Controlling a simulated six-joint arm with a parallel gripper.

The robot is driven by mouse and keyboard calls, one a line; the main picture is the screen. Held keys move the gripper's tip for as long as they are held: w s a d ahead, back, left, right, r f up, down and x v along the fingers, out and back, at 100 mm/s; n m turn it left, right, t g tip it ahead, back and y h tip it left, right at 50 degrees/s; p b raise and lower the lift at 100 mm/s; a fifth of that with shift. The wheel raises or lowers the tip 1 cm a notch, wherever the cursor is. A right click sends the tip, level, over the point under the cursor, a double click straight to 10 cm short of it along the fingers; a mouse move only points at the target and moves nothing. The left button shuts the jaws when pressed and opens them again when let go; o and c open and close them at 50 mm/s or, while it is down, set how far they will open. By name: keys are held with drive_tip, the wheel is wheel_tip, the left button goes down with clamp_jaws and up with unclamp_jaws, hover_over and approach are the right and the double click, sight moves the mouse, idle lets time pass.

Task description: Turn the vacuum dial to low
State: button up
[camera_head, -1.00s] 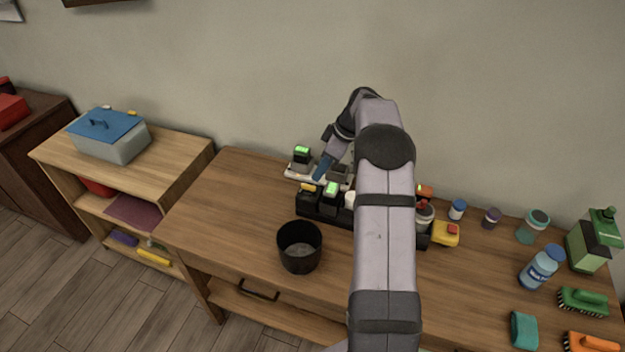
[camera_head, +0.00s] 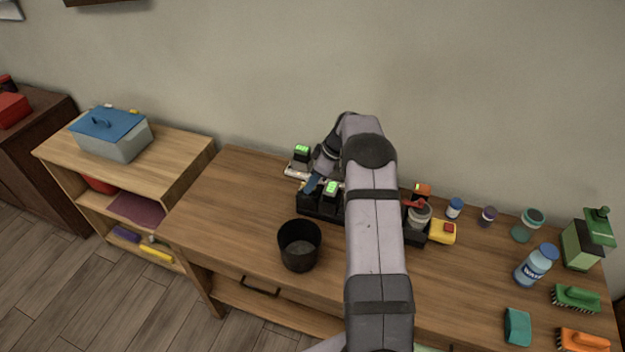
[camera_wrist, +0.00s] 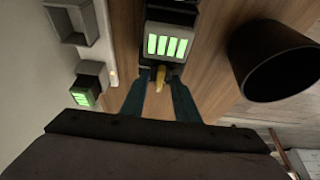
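A black unit with a green barred display (camera_wrist: 167,45) sits just beyond my gripper (camera_wrist: 160,84) in the wrist view. A small yellow knob-like piece (camera_wrist: 160,77) stands at its near side, between my two blue fingers, with gaps on both sides. I cannot tell whether this is the vacuum dial; no dial markings are readable. In the head view my gripper (camera_head: 312,185) is low over the left end of a black rack (camera_head: 318,212), beside a green-display unit (camera_head: 331,191). My gripper hides the yellow piece there.
A second green-display unit (camera_head: 302,154) stands behind, near the wall. A black bin (camera_head: 299,247) stands in front of the rack. The table's left part is clear.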

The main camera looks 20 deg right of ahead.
clamp_jaws()
